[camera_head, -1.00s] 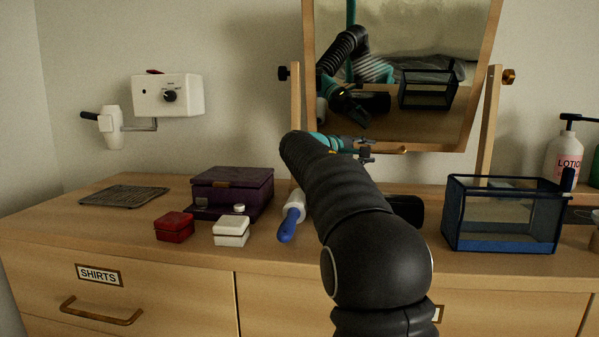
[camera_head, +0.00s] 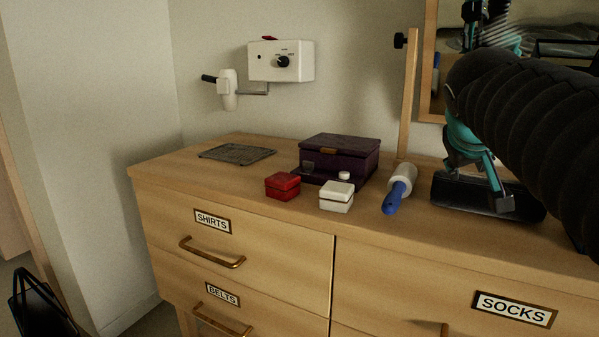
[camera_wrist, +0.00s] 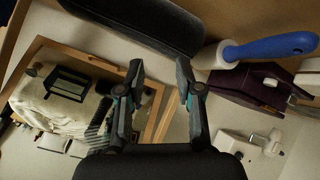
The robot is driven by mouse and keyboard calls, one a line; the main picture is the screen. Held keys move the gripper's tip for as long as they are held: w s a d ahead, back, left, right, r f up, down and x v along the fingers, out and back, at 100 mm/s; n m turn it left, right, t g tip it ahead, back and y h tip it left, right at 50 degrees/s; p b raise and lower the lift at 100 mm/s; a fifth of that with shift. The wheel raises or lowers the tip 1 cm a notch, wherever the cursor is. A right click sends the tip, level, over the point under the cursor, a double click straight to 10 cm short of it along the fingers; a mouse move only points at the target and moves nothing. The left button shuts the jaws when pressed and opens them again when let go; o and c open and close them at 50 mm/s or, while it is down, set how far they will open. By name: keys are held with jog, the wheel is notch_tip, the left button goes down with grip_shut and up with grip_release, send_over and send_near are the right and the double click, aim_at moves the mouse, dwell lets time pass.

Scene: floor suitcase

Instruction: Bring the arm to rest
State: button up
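My black ribbed arm (camera_head: 530,125) reaches in from the right of the head view. My gripper (camera_head: 490,190), with teal links, appears in front of a dark elongated case (camera_head: 455,192) on the dresser top (camera_head: 240,190). Contact between them cannot be told there. In the wrist view my gripper (camera_wrist: 161,95) is open, its two fingers apart with nothing between them. The dark case (camera_wrist: 150,22) lies beyond the fingertips at the top of that view. The blue-handled lint roller (camera_head: 398,190) lies left of the gripper; it also shows in the wrist view (camera_wrist: 265,48).
A purple box (camera_head: 340,158), red box (camera_head: 282,186), white box (camera_head: 336,197) and dark mat (camera_head: 237,154) stand on the dresser's left. The framed mirror (camera_head: 430,75) rises behind my gripper. A hair dryer (camera_head: 227,90) hangs on the wall. A black bag (camera_head: 40,305) is at lower left.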

jog(key=s+a, duration=0.1)
jog(key=s, duration=0.1)
jog(key=s+a+f+y, duration=0.1)
jog(key=a, duration=0.1)
jog(key=s+a+f+m+t+y, duration=0.1)
jog(key=s+a, duration=0.1)
jog(key=shift+s+f, duration=0.2)
jog(key=shift+s, duration=0.15)
jog(key=s+a+f+g+y, duration=0.1)
jog(key=s+f, duration=0.3)
jog(key=f, duration=0.4)
jog(key=s+a+f+g+y, duration=0.1)
jog(key=s+a+f+g, duration=0.1)
jog(key=f, duration=0.6)
jog(key=s+a+f+g+y, duration=0.1)
jog(key=s+a+f, duration=0.2)
jog(key=s+f, duration=0.3)
notch_tip(320, 180, down, 3)
jog(key=shift+s+a+r+n, duration=0.15)
jog(key=shift+a+n, duration=0.1)
jog(key=shift+n, duration=0.15)
jog(key=shift+a, duration=0.15)
